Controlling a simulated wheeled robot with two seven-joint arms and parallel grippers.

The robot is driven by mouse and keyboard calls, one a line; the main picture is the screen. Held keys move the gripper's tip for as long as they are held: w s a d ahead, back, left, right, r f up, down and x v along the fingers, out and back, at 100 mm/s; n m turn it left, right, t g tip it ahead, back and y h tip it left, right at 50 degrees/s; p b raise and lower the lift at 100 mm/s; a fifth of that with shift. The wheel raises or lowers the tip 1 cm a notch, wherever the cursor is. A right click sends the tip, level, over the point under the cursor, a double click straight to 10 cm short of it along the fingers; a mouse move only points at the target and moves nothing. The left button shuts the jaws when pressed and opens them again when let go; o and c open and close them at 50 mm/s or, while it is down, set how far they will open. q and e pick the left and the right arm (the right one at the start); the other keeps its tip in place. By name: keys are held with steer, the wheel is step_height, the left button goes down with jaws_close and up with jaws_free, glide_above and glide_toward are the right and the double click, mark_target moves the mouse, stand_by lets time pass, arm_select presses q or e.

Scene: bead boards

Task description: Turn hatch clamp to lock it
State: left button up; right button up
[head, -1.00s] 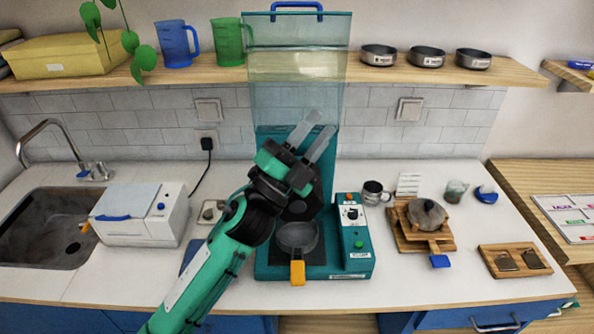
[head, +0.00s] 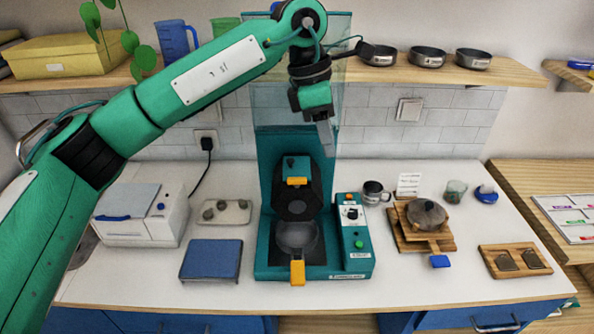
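A teal press machine (head: 265,230) stands in the middle of the counter. Its clear hatch panel (head: 268,105) stands raised behind my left arm. A dark head with an orange tab (head: 297,181) is above a round grey pan with an orange handle (head: 297,272). I cannot tell which part is the hatch clamp. My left gripper (head: 326,137) hangs above the machine's back, fingers pointing down, in front of the clear panel. Its fingers overlap, so their gap is unclear; nothing shows in them. My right gripper is out of view.
A white box with a blue handle (head: 150,228), a blue pad (head: 211,260) and a tray (head: 235,211) are left of the machine. On the right are a metal mug (head: 374,192), a wooden stand (head: 405,232) and a wooden tray (head: 500,273). A shelf (head: 400,75) runs above.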

mark_target(297, 178)
arm_select(q)
steer(key=w+a+r+t+y, duration=0.1)
steer(key=w+a+r+y, duration=0.2)
steer(key=a, duration=0.2)
steer(key=shift+n, duration=0.3)
steer(key=f+p, duration=0.1)
steer(key=f, duration=0.2)
steer(key=f+p, duration=0.2)
steer(key=f, duration=0.2)
steer(key=f+p, duration=0.1)
steer(key=f, duration=0.3)
steer(key=shift+s+a+f, duration=0.1)
steer(key=shift+s+f, duration=0.15)
steer(key=shift+f+p, duration=0.3)
steer(key=shift+f, duration=0.55)
steer(key=shift+c, duration=0.4)
jaws_close()
